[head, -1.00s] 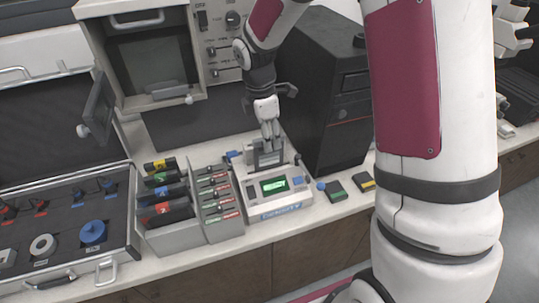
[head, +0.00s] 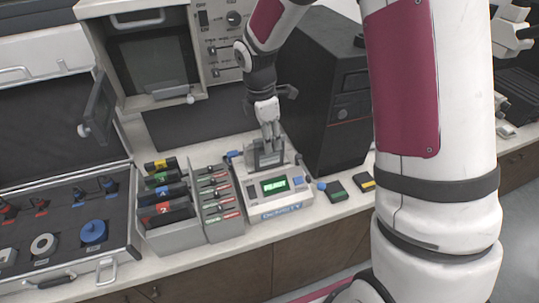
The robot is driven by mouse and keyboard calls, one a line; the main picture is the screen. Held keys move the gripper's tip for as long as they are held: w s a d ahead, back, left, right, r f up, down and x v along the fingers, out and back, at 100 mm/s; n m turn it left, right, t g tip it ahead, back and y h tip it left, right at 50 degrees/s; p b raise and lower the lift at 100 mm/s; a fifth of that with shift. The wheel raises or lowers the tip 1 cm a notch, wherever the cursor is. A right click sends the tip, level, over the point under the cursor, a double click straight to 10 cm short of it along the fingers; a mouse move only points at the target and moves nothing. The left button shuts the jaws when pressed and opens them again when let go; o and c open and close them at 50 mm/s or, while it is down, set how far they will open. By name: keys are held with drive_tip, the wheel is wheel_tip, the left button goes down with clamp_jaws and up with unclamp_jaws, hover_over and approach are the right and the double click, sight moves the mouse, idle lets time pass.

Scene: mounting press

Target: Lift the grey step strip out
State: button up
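A white instrument (head: 293,200) with a blue label on its front stands on the bench, with a lit green screen (head: 274,187) that seems to read "REJECT". A grey upright piece (head: 268,158), apparently the step strip in its slot or holder, rises at the back of the instrument. My gripper (head: 270,141) points down right above it, its fingers close together at the top of the grey piece. Whether the fingers grip it is too small to tell. The strip's lower part is hidden.
A rack with coloured cartridges (head: 168,198) and a second rack with labelled slots (head: 220,205) stand left of the instrument. A black computer tower (head: 335,110) stands close at right. An open case (head: 70,235) lies far left.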

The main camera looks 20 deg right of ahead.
clamp_jaws()
wheel_tip(320, 180, up, 11)
drive_tip(key=b, duration=0.1)
drive_tip(key=shift+f, duration=0.2)
idle(0.4)
